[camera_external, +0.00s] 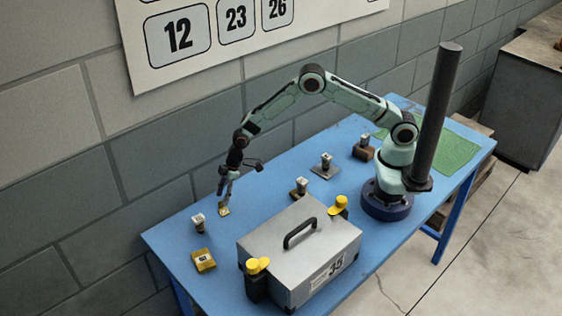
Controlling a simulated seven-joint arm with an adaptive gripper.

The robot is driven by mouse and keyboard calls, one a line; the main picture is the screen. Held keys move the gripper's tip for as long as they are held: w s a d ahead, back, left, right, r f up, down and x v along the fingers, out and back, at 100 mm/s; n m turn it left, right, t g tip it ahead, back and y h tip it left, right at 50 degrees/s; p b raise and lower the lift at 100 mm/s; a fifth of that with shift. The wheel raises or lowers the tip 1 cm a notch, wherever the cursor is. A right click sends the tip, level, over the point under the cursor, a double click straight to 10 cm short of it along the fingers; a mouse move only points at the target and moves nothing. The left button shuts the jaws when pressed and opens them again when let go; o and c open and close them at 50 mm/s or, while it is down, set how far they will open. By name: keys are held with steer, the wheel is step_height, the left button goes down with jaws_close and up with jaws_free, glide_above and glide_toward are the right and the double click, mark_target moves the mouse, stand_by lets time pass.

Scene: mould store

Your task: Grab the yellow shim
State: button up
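A small yellowish piece (224,211) lies on the blue table below my gripper; it is too small to make out well. A larger flat yellow block (204,261) with a pale label lies nearer the front left edge. I cannot tell for sure which of the two is the yellow shim. My gripper (240,179) points down, with its fingers spread apart and nothing visible between them. One finger reaches down close above the small yellowish piece; I cannot tell whether they touch.
A grey metal case (300,250) with a black handle and yellow-topped clamps fills the table front. Several silver-topped pieces stand around, one at left (198,223), one behind the case (326,166). A dark post (436,115) rises at right. The wall runs along the back edge.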

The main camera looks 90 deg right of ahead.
mark_target(223, 208)
steer(key=shift+x, duration=1.4)
steer(key=shift+c, duration=0.3)
jaws_close()
steer(key=shift+r, duration=0.15)
